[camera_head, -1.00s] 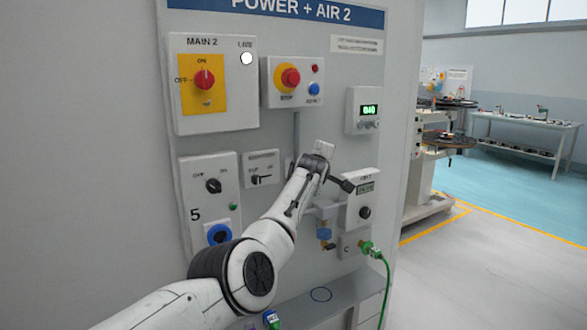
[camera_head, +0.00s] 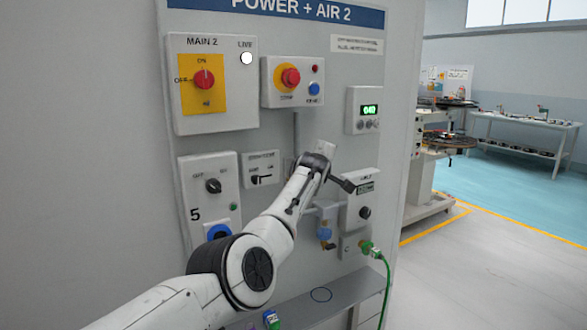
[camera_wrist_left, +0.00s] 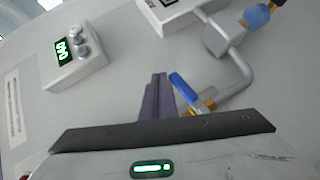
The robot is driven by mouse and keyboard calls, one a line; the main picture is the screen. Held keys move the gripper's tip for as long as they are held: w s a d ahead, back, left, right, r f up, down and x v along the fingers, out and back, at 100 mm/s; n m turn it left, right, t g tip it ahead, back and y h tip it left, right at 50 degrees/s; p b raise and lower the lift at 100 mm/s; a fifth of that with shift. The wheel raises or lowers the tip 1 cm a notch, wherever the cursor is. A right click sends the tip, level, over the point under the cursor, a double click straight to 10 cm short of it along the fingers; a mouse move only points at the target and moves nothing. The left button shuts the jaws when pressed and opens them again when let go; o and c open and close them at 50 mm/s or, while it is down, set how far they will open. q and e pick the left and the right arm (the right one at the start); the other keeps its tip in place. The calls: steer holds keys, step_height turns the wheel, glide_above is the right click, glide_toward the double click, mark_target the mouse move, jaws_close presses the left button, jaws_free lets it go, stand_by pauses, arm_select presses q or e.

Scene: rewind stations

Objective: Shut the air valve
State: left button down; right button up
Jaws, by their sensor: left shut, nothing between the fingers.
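The air valve shows in the left wrist view as a blue lever (camera_wrist_left: 184,87) on a brass body (camera_wrist_left: 204,104), at the end of a bent grey pipe (camera_wrist_left: 240,80). In the head view my left arm hides the lever. My left gripper (camera_head: 340,182) is in front of the panel there, its fingertips hidden behind it. In the left wrist view its fingers (camera_wrist_left: 157,80) are shut and empty. They stand just left of the blue lever; I cannot tell whether they touch it. My right gripper is not in view.
The panel (camera_head: 225,145) carries a red main switch (camera_head: 204,79), a red stop button (camera_head: 290,77), a green display (camera_head: 369,110) and a regulator with a blue bowl (camera_head: 324,234). A green hose (camera_head: 386,285) hangs at right. A grey shelf (camera_head: 345,290) juts out below.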

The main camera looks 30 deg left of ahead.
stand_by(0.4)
arm_select(q)
steer(key=s+d+r, duration=0.2)
steer(key=r, duration=0.3)
steer(key=s+d+r+p, duration=0.1)
steer(key=s+d+r, duration=0.1)
steer(key=r, duration=0.4)
steer(key=shift+s+d+p, duration=0.3)
steer(key=shift+s+d, duration=0.1)
steer(key=shift+d, duration=0.3)
